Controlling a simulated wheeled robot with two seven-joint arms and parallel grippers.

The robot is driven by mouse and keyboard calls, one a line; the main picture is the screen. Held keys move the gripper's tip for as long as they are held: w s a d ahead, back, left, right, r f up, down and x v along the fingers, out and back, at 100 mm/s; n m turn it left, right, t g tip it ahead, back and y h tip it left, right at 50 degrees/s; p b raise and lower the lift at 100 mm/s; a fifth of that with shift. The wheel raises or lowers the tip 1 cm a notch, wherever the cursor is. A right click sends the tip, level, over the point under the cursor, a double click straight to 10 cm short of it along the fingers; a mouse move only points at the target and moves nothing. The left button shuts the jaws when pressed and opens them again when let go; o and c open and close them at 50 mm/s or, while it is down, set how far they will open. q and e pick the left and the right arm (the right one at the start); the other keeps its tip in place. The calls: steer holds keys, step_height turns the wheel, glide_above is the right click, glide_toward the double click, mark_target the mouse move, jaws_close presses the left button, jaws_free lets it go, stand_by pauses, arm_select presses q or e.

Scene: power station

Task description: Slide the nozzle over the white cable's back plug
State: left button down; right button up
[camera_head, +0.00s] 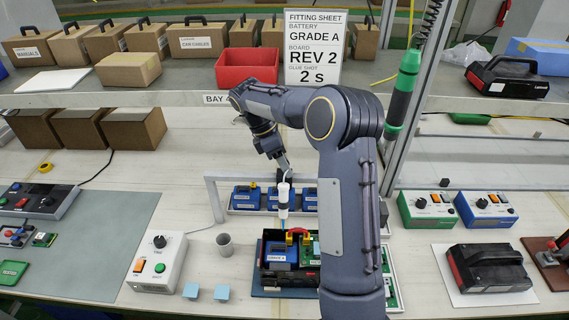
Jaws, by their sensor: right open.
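A white nozzle (283,194) with a blue-teal tip points straight down in the head view. Its tip is above the back of an open dark case (267,277). Two small yellow plugs (289,240) show at the case's back, close below the tip; I cannot make out the white cable or which plug is its own. My right gripper (284,168) is at the nozzle's top, coming down from my bent arm. Its fingers are small and partly hidden, and I cannot see how the nozzle is held. My left gripper is out of view.
A grey frame (213,200) and a tray of blue units (246,196) stand behind the case. My arm covers the case's right side.

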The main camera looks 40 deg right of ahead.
steer(key=shift+s+d+f, duration=0.1)
steer(key=shift+s+f, duration=0.05)
steer(key=shift+f, duration=0.15)
jaws_close()
steer(key=s+d, duration=0.2)
steer(key=d, duration=0.1)
steer(key=s+d+p, duration=0.1)
steer(key=s+d, duration=0.5)
steer(key=shift+d+p, duration=0.15)
steer(key=shift+p, duration=0.15)
steer(key=shift+s+d+f, duration=0.15)
steer(key=shift+d, duration=0.05)
steer(key=shift+c, duration=0.9)
jaws_free()
steer(key=shift+o, duration=0.9)
steer(key=shift+s, duration=0.2)
